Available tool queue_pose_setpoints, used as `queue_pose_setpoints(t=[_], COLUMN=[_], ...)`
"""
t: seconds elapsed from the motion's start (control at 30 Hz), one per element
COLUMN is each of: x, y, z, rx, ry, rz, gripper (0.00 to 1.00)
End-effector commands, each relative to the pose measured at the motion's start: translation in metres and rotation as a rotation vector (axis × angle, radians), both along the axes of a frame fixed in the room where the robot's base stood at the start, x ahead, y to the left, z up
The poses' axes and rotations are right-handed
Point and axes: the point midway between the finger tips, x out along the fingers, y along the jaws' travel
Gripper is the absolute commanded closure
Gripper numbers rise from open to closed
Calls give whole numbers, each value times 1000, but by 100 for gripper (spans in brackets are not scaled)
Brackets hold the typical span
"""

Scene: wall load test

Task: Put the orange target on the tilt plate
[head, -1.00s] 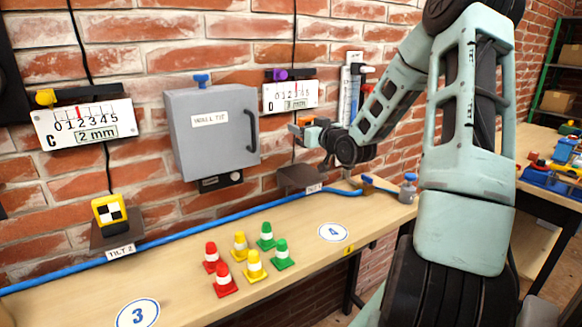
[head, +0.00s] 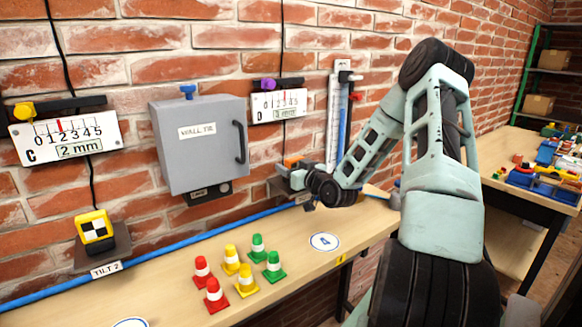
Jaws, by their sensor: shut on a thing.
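My gripper (head: 287,170) is at the wall, right of the grey box, and is shut on the orange target (head: 293,160), of which only a small orange part shows. A dark tilt plate (head: 279,187) is at the wall just below and behind my gripper, partly hidden by it, with a white label at its front. I cannot tell whether the target touches this plate. Another tilt plate (head: 122,243), labelled TILT 2, is at the left and bears a yellow target (head: 95,229) with a black and white pattern.
Several red, yellow and green cones (head: 240,270) stand on the bench (head: 330,262) in front. A blue hose (head: 225,225) runs along the wall. The grey WALL TIE box (head: 200,150) and gauge D (head: 278,106) are near my gripper. The bench around disc 4 is clear.

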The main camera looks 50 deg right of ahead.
Motion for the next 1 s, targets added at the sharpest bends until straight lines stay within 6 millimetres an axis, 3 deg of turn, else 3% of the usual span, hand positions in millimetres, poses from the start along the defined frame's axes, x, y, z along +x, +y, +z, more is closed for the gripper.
queue_pose_setpoints(t=[0.33,0.37,0.43,0.8,1.0], x=[0,0,0,0,-31], y=[0,0,0,0,7], z=[-4,-4,-3,2,-2], rx=[-2,-1,-1,0,-1], ry=[-1,0,0,0,3], rz=[1,0,0,0,-1], gripper=[74,43,24,24,24])
